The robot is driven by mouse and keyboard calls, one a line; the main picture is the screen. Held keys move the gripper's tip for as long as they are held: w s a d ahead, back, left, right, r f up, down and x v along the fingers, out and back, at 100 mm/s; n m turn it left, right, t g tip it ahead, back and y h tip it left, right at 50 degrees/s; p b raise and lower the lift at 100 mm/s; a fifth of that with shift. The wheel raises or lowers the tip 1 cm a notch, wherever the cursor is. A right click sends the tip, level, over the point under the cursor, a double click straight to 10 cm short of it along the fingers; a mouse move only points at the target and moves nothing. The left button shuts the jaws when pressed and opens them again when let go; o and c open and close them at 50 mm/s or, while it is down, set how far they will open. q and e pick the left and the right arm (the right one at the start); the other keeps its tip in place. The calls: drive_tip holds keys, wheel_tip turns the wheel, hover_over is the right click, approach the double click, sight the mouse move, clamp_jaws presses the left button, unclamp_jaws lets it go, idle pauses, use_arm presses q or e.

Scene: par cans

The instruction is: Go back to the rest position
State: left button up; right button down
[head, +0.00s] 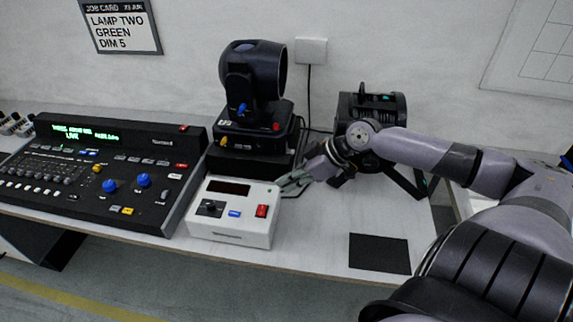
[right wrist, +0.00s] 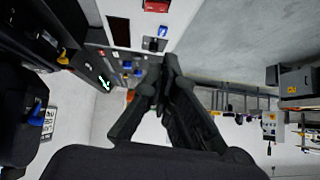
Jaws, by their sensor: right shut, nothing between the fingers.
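My right gripper (head: 293,181) hangs just above and behind the right rear corner of the white control box (head: 231,235). Its arm comes in from the right. The fingers are shut and hold nothing; they also show closed together in the right wrist view (right wrist: 157,72). I cannot tell whether the fingertips touch the box. The box has a dark display, a black knob (head: 210,208), a blue button (head: 235,214) and a red switch (head: 262,211). My left gripper is not in view.
A lighting console (head: 100,170) with a lit green display stands left. A moving-head lamp (head: 252,75) stands behind the box, a black par can (head: 370,105) behind my right arm. A black mat (head: 379,254) lies front right. A job card (head: 120,27) reads "LAMP TWO GREEN DIM 5".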

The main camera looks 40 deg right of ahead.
drive_tip(key=s+a+f+g, duration=0.2)
drive_tip(key=s+a+f, duration=0.75)
drive_tip(key=f, duration=0.25)
drive_tip(key=s+a+m+h, duration=0.6)
drive_tip(key=s+a, duration=0.1)
drive_tip(key=s, duration=0.4)
wheel_tip(320, 180, down, 28)
drive_tip(key=s+g, duration=0.2)
drive_tip(key=s+d+f+b, duration=0.1)
drive_tip(key=s+d+f, duration=0.1)
drive_tip(key=s+f, duration=0.6)
drive_tip(key=s+d+f+g, duration=0.1)
drive_tip(key=s+f, duration=0.7)
drive_tip(key=f, duration=0.1)
drive_tip(key=shift+s+d+n+b, duration=0.25)
drive_tip(key=shift+d+n+b, duration=0.05)
drive_tip(key=shift+d+b, duration=0.05)
